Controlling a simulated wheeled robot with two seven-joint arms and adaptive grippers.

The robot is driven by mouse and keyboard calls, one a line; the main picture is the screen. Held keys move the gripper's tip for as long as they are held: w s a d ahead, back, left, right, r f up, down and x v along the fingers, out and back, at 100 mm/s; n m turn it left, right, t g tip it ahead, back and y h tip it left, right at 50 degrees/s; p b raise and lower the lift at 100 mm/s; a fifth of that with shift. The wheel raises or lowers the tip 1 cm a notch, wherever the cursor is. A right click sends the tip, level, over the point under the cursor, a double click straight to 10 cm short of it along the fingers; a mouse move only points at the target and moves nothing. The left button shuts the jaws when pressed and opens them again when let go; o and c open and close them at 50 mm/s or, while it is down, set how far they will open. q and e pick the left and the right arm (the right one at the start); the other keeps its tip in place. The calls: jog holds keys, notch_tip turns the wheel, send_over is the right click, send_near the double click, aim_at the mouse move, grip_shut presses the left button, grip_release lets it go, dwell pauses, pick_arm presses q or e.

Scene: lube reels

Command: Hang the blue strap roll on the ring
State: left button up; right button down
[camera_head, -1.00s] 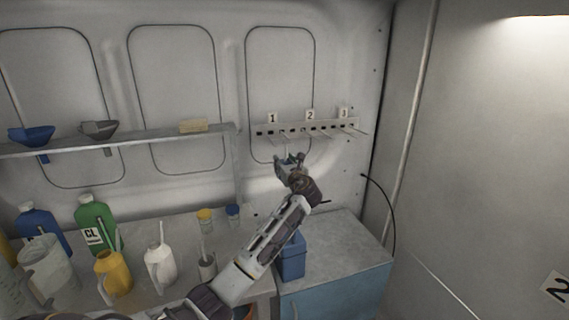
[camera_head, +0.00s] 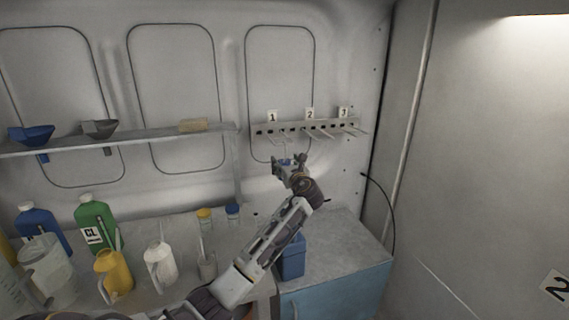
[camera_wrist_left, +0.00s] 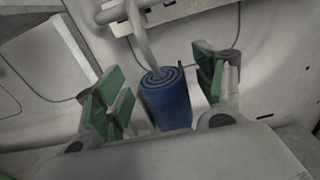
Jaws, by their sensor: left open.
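The blue strap roll (camera_wrist_left: 168,100) shows its spiral end in the left wrist view. It is between the spread green-padded fingers of my left gripper (camera_wrist_left: 160,88), with a visible gap on each side. A grey curved ring (camera_wrist_left: 143,42) comes down from above and meets the roll near its spiral end; whether it bears the roll I cannot tell. Only a small blue patch of the roll (camera_head: 285,162) shows there. My right gripper is out of view.
The rail has several thin prongs and labels 1, 2 and 3. A shelf (camera_head: 150,139) holds funnels and a yellowish block. Bottles and jugs crowd the bench at left.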

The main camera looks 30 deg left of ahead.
pick_arm(q)
jog(key=v, duration=1)
jog(key=shift+s+d, duration=0.15)
jog(key=shift+d, duration=0.1)
dwell(0.4)
